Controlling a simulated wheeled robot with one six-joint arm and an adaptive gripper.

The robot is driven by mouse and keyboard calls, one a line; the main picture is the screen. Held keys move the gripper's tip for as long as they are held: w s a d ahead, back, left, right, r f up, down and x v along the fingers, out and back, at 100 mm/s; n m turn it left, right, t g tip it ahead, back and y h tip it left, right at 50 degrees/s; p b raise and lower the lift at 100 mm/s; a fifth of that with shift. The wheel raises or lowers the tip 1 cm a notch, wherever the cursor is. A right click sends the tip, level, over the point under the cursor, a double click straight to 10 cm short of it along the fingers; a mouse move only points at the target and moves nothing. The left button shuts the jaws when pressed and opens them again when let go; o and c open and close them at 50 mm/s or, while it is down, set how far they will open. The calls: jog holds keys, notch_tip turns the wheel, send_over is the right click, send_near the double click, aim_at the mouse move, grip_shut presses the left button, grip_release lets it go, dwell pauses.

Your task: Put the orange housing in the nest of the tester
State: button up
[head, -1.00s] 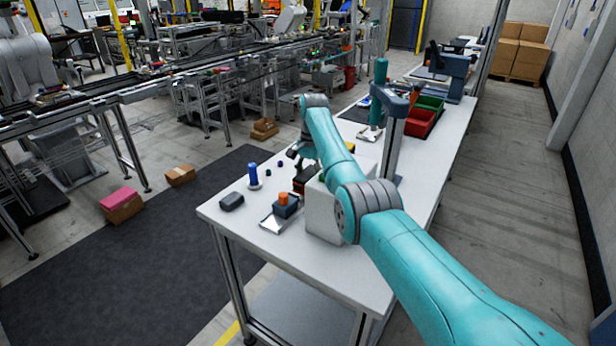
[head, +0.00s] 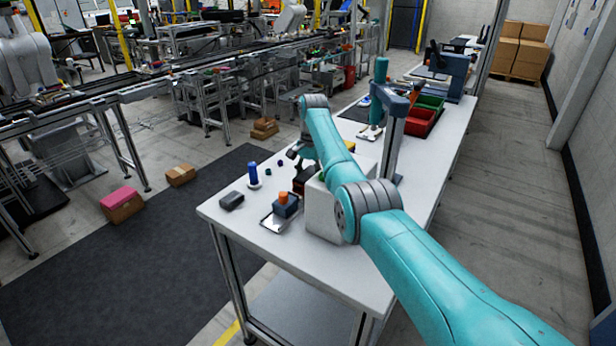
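In the head view, the orange housing (head: 283,197) is a small orange piece on top of a dark blue-grey block (head: 286,208). The block stands on a shiny metal plate (head: 268,221) near the front left of the bench. A pale box (head: 322,212), likely the tester's body, stands just right of it, partly behind my arm. I cannot tell whether the dark block is the nest, or how the housing sits in it. My gripper (head: 294,155) is dark and small, behind and above the housing, apart from it. Its fingers are too small to read.
On the white bench (head: 240,220), a dark grey block (head: 231,200) lies at the left and a blue cylinder (head: 253,174) stands on a pale base. Small dark pieces lie near it. A grey post (head: 391,135) rises right of my arm. Red (head: 420,122) and green bins stand farther back.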

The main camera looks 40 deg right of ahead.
jog(key=shift+f, duration=0.45)
dwell(0.3)
jog(key=o, duration=1.4)
jog(key=shift+o, duration=0.2)
notch_tip(320, 180, up, 12)
jog(key=d, duration=0.1)
jog(key=shift+w+d, duration=0.2)
jog(key=shift+w, duration=0.05)
